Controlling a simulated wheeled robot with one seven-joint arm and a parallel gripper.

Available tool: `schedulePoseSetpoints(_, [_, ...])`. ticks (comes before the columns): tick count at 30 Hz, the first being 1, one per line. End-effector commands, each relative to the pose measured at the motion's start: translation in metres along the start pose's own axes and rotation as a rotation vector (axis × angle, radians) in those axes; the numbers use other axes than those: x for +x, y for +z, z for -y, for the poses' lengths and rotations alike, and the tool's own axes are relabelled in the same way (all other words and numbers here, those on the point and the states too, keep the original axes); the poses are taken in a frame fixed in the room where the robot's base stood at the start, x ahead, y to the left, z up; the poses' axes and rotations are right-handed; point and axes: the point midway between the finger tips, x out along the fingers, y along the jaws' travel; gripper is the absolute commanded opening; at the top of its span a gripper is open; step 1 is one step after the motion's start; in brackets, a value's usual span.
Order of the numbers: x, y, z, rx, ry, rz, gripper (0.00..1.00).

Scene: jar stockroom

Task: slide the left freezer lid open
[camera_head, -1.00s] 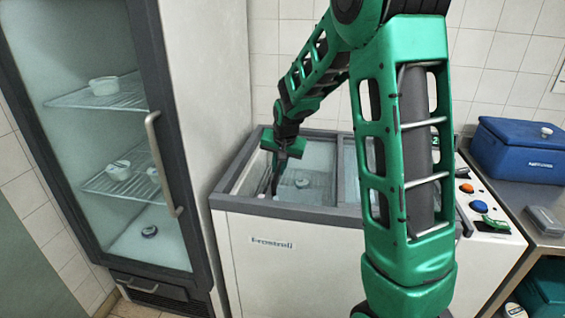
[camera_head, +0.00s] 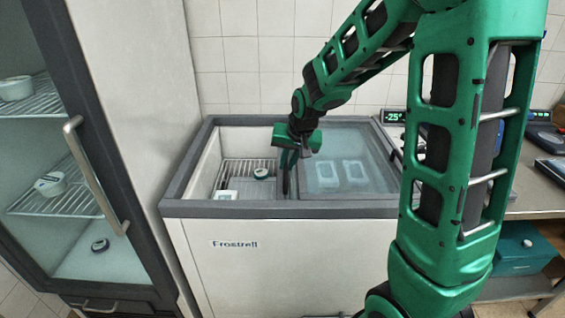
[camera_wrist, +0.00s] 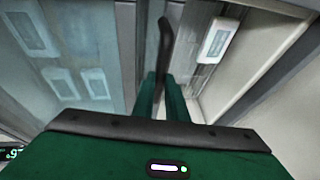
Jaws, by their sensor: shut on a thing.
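The white chest freezer (camera_head: 290,255) has a grey rim and stands in the middle of the head view. Its left half is uncovered, with a wire rack inside. The left lid's glass (camera_head: 335,178) lies to the right, over the right half, where I cannot separate it from the right lid. My gripper (camera_head: 288,160) is near the middle of the top, at the left edge of the glass. In the wrist view my gripper (camera_wrist: 161,95) is shut on the lid's dark upright handle (camera_wrist: 166,45); the glass (camera_wrist: 85,45) spreads to the left there.
A small white container (camera_head: 226,195) and a round jar (camera_head: 261,173) are in the open half. A tall glass-door cabinet (camera_head: 85,190) with a bar handle stands close on the left. A counter (camera_head: 535,200) with a green-digit display (camera_head: 395,116) is at the right.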

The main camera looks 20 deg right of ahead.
Motion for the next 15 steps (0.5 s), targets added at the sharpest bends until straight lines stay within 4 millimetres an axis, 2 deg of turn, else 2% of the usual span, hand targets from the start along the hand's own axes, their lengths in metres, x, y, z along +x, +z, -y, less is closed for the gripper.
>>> schedulePoseSetpoints(1, [-0.0008,-0.0062,-0.0024,0.006,0.003,-0.014,0.00])
schedulePoseSetpoints(9, [-0.0009,-0.0077,-0.0025,0.007,0.003,-0.017,0.00])
schedulePoseSetpoints(10, [-0.0009,-0.0078,-0.0025,0.007,0.003,-0.017,0.20])
schedulePoseSetpoints(11, [-0.0009,-0.0075,-0.0024,0.007,0.003,-0.017,0.27])
schedulePoseSetpoints(12, [-0.0008,-0.0068,-0.0021,0.006,0.003,-0.016,0.31])
schedulePoseSetpoints(15, [-0.0008,-0.0051,-0.0013,0.004,0.002,-0.012,0.31])
